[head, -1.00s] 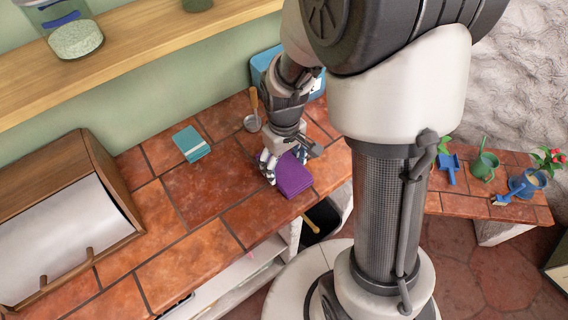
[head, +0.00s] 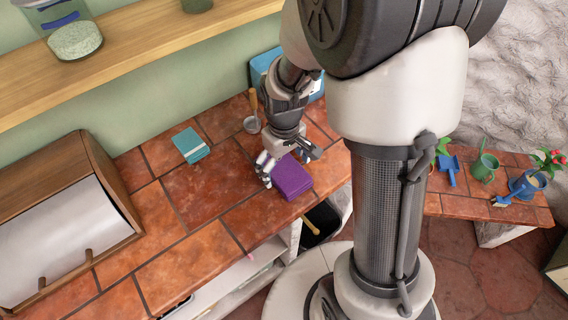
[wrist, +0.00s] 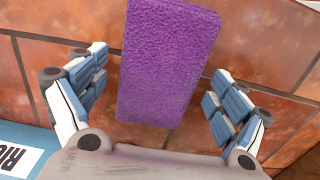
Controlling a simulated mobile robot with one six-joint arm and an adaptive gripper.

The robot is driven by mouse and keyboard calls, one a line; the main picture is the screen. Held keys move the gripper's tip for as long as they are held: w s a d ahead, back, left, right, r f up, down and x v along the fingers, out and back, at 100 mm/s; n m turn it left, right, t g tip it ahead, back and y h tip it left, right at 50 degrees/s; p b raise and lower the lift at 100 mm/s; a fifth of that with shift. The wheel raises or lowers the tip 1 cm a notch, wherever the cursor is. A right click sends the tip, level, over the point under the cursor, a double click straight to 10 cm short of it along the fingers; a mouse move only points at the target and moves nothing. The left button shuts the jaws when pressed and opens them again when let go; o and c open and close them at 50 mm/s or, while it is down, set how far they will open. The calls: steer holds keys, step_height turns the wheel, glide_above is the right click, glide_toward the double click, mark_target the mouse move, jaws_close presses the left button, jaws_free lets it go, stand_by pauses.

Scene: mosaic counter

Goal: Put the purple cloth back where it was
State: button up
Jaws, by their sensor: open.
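The purple cloth (head: 292,177) lies folded flat on the tiled counter (head: 206,250), near its front edge. In the wrist view the cloth (wrist: 166,62) is a fuzzy purple rectangle with its near end between the spread fingers. My gripper (head: 286,170) is open just above the counter at the cloth's back side. In the wrist view both fingers of my gripper (wrist: 157,100) stand apart from the cloth, with tile showing on either side.
A teal folded cloth or booklet (head: 191,145) lies on the counter to the left. A wooden-handled utensil (head: 253,112) and a blue box (head: 262,66) stand behind my gripper. A wooden bread box (head: 105,180) is at far left. Bare tile lies between.

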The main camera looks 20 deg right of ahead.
mark_target(284, 168)
step_height(284, 168, up, 12)
steer(key=p, duration=0.5)
steer(key=s+r+m+t, duration=0.3)
steer(key=s+r+t, duration=0.1)
steer(key=s+r, duration=0.9)
steer(key=shift+s+r+m+t, duration=0.25)
steer(key=shift+s+m+t, duration=0.05)
steer(key=shift+s, duration=0.7)
